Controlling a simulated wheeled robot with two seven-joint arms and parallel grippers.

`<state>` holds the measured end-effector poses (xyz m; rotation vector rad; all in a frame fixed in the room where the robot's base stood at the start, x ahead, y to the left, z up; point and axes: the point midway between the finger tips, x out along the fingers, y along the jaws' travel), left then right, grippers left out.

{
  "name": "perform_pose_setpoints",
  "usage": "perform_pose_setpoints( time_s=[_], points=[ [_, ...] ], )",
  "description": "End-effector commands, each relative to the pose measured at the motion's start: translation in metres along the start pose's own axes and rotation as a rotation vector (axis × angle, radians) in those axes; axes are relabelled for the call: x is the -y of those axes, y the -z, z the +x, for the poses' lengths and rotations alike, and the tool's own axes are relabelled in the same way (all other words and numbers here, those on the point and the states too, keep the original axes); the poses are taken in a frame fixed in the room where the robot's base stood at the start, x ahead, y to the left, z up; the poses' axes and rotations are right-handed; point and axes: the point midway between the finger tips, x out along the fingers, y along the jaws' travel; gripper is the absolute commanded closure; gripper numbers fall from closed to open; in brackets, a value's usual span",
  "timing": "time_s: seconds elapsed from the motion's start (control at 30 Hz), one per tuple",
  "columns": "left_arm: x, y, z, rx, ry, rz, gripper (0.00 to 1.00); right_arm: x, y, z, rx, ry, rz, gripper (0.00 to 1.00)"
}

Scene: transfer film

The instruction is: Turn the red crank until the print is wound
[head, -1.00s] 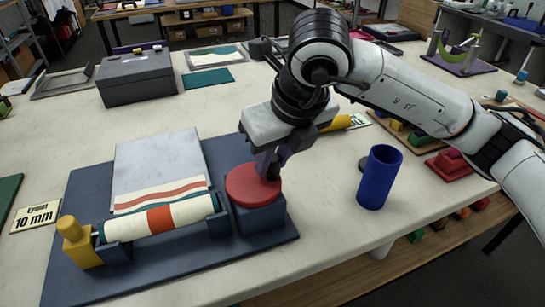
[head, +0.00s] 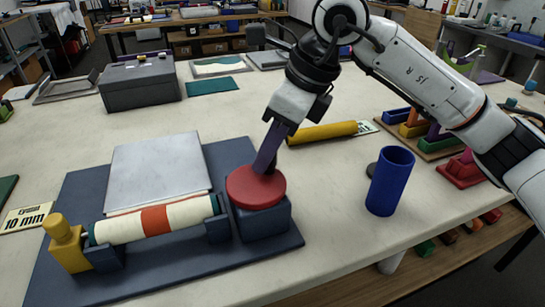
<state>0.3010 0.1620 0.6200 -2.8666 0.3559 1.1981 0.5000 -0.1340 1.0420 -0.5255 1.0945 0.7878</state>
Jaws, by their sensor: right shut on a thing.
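The red crank (head: 250,188) is a round red disc on top of a dark blue block (head: 266,220). My right gripper (head: 268,165) comes down from above and is shut on the crank's dark handle, near the disc's back right edge; the fingers hide most of the handle. The print (head: 157,220), cream with red-orange and green bands, is wrapped on a roller left of the crank. A flat grey plate (head: 158,168) lies behind the roller, with only a thin cream strip showing at its front edge. My left gripper is not in view.
A yellow knob (head: 62,230) stands at the roller's left end, on the dark blue base (head: 190,268). A blue cup (head: 390,182) stands right of the crank. A yellow tube (head: 322,132) lies behind it. A grey box (head: 140,84) is at the back left.

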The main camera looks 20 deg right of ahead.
Motion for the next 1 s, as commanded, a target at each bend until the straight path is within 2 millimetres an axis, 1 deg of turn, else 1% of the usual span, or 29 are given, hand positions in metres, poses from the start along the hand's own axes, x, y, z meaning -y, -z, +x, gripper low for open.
perform_pose_setpoints(
  time_s=[0.3, 0.6, 0.8, 1.0],
  points=[
    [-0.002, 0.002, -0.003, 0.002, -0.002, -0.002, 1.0, 0.002, -0.012, 0.002, 0.003, -0.115, -0.274, 1.0],
    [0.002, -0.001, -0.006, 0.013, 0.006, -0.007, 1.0, 0.0, -0.02, 0.005, 0.003, -0.204, -0.492, 1.0],
    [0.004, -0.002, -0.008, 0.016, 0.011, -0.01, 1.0, -0.001, -0.023, 0.007, 0.003, -0.243, -0.588, 1.0],
    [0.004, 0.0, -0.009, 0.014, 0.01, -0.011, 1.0, -0.002, -0.024, 0.008, 0.002, -0.262, -0.639, 1.0]
  ],
)
